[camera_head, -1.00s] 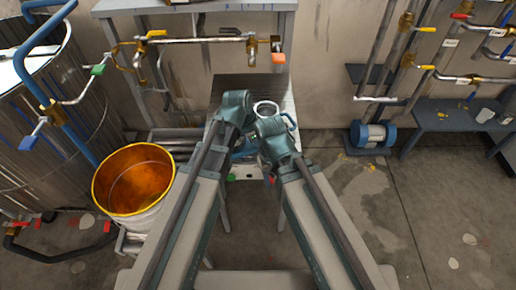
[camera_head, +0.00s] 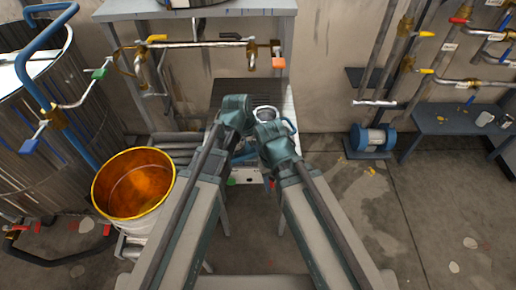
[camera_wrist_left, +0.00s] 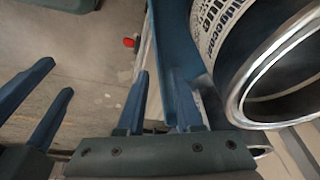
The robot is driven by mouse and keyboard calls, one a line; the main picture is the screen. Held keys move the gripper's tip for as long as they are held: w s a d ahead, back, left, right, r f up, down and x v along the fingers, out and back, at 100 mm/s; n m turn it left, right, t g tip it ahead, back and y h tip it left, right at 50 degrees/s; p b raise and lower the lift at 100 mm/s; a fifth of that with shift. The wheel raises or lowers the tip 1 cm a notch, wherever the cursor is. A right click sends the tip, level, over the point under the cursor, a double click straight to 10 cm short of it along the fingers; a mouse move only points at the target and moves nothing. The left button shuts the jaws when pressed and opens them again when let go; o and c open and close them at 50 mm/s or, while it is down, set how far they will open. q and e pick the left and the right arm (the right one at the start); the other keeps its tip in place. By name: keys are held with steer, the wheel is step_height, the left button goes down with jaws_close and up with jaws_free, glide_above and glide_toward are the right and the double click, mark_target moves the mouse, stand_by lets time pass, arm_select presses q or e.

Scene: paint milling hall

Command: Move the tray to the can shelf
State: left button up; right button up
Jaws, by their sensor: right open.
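The blue tray (camera_wrist_left: 174,40) shows in the left wrist view as an upright wall beside a dark can (camera_wrist_left: 232,45) with a white label and bright metal rim.
A raised grey shelf (camera_head: 140,10) is at the back, with pipes and valves below. An orange-lined bucket (camera_head: 133,185) stands left of the table. A low blue-grey bench (camera_head: 455,120) with small cups stands at the right, beside a blue pump (camera_head: 370,138). Floor at right is open.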

arm_select(q)
steer(key=p+v, duration=1.1)
steer(key=v, duration=0.1)
steer(key=s+a+n+g+y, duration=0.1)
steer(key=s+a+n+y, duration=0.2)
steer(key=s+n, duration=0.6)
steer(key=s+y, duration=0.1)
steer(key=s, duration=0.1)
steer(key=shift+s+a+f+n+g, duration=0.3)
steer(key=shift+a+f+n+g, duration=0.05)
steer(key=shift+a+n+g, duration=0.05)
